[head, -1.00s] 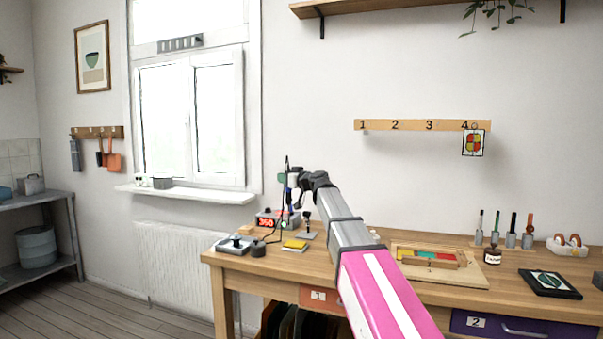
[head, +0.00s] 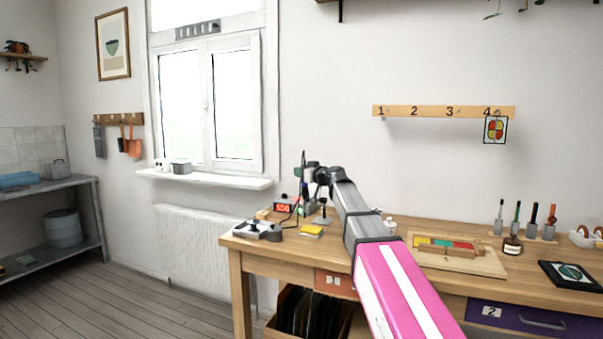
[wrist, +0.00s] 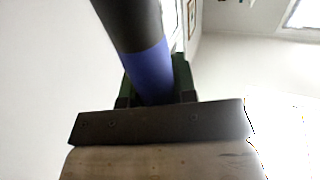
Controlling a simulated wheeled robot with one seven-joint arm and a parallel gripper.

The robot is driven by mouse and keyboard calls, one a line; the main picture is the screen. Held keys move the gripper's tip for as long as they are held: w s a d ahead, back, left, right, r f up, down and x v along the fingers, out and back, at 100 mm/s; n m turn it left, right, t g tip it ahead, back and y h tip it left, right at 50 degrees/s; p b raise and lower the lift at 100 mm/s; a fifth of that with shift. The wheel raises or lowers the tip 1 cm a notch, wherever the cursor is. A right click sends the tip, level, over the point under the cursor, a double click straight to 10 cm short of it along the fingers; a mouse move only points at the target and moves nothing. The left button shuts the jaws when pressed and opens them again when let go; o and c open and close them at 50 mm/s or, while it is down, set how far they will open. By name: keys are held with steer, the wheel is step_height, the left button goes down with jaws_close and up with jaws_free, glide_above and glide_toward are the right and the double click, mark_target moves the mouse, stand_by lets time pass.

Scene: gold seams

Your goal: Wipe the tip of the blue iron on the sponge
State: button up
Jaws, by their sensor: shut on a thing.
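In the wrist view my gripper (wrist: 155,98) is shut on the blue iron (wrist: 150,70), a dark shaft with a blue band between the fingers. In the head view my gripper (head: 306,174) is small at the end of my arm, over the left end of the workbench, with the iron (head: 304,190) hanging below it; the tip is too small to make out. The yellow sponge (head: 311,230) lies flat on the bench near its front left edge, below and apart from my gripper.
A station with a red display (head: 283,208) stands behind the sponge. A grey device (head: 254,230) sits at the bench's left corner. A wooden board with coloured pieces (head: 458,258) lies to the right. My arm crosses the middle of the bench (head: 400,232).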

steer(key=shift+f, duration=0.1)
steer(key=shift+f, duration=2.2)
stand_by(1.2)
